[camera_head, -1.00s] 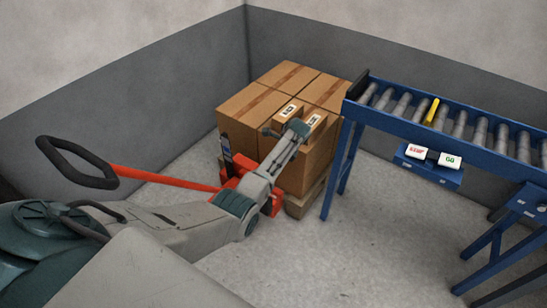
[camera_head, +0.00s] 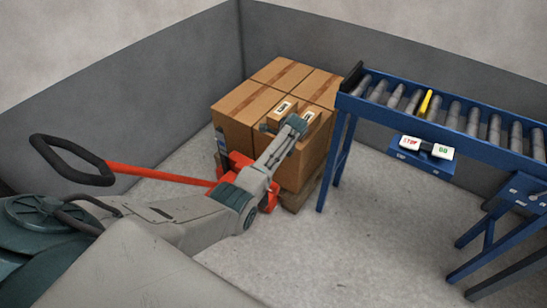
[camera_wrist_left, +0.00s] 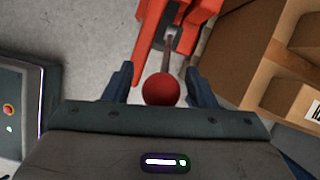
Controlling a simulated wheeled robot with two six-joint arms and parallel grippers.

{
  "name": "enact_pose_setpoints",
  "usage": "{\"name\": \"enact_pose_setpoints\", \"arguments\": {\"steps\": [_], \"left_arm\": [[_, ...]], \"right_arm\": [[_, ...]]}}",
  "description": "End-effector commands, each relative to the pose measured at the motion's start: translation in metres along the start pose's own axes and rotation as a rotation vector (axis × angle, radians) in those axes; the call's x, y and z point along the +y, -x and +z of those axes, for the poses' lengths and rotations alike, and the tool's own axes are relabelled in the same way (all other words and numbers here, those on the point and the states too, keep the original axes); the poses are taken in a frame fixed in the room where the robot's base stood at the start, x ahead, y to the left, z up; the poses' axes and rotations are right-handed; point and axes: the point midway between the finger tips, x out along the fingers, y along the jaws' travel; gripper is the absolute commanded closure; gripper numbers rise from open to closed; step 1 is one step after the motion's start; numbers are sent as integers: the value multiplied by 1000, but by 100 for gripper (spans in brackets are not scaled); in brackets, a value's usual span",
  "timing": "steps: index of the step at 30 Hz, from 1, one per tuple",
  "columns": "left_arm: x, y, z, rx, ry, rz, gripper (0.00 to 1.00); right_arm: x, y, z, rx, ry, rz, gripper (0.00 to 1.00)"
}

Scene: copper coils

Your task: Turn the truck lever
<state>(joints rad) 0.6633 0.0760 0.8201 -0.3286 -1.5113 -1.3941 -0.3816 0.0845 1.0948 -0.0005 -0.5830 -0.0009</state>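The truck lever shows in the left wrist view as a thin grey rod with a red ball knob (camera_wrist_left: 160,89), beside the orange-red truck body (camera_wrist_left: 180,12). My left gripper (camera_wrist_left: 160,75) is open, with one dark finger on each side of the knob and gaps on both sides. In the head view the red pallet truck (camera_head: 238,165) stands at the stacked boxes, its long red handle (camera_head: 160,172) reaching left to a black loop grip. My left arm crosses over the truck, and the lever is hidden there. My right gripper is not in view.
Brown cartons (camera_head: 240,103) stand on a pallet (camera_head: 297,197) close to my left wrist. A blue roller conveyor (camera_head: 460,135) with a yellow piece (camera_head: 426,103) and a STOP/GO box (camera_head: 425,148) is at right. Grey walls stand behind. The floor (camera_head: 310,250) in front is clear.

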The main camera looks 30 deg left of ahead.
Motion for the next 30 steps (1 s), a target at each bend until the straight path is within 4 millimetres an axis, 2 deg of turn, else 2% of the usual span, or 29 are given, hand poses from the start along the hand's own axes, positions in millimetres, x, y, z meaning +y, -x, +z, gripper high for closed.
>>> {"name": "enact_pose_setpoints", "arguments": {"steps": [5,8,15,21,25,30], "left_arm": [[-1,4,1,-1,1,-2,48],[-1,16,1,-1,1,-4,48],[-1,65,-1,1,0,-5,48],[-1,96,-1,0,0,-2,48],[0,106,-1,0,-1,-1,48],[0,109,-1,0,-1,0,48]], "right_arm": [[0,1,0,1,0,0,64],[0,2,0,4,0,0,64],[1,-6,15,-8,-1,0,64],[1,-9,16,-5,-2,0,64],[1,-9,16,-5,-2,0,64],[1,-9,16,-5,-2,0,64]]}}
